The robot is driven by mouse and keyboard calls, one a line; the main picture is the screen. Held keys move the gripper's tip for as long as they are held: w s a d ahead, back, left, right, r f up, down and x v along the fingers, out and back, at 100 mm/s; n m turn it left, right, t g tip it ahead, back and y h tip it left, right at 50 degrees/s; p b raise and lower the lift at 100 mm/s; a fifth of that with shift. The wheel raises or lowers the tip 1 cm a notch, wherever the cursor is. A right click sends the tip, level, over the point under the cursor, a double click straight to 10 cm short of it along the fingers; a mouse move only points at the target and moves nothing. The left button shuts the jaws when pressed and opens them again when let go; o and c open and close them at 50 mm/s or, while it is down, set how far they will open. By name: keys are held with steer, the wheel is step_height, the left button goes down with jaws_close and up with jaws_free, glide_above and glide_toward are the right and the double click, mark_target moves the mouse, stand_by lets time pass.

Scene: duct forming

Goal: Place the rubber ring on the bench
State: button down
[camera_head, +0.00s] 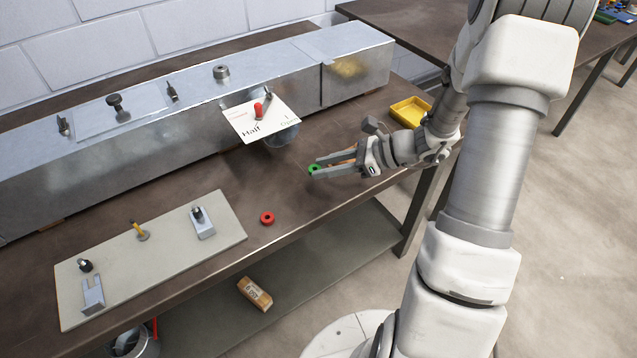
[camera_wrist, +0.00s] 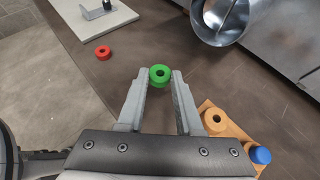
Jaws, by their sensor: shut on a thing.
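My gripper (camera_head: 318,166) reaches over the brown bench (camera_head: 310,205) from the right. Its two fingers are shut on a small green ring (camera_head: 314,169), gripped at the fingertips. In the wrist view the green ring (camera_wrist: 160,74) sits between the tips (camera_wrist: 160,78), its hole facing the camera. I cannot tell how far it is above the bench top. A similar red ring (camera_head: 267,218) lies flat on the bench, left of and nearer than my gripper; it also shows in the wrist view (camera_wrist: 103,52). Which ring is the rubber one is not marked.
A metal duct (camera_head: 290,85) with a "Half/Open" plate (camera_head: 262,120) and round outlet runs along the back. A pale board (camera_head: 150,262) with fittings lies left. A wooden block (camera_wrist: 234,134) holds an orange ring and blue piece. A yellow tray (camera_head: 411,110) stands right. Bench around the red ring is clear.

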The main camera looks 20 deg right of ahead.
steer(key=shift+x, duration=0.8)
steer(key=shift+s+f+b, duration=0.15)
steer(key=shift+f+b, duration=0.45)
steer(key=shift+f, duration=1.4)
steer(key=shift+f, duration=0.15)
steer(key=c, duration=0.6)
jaws_free()
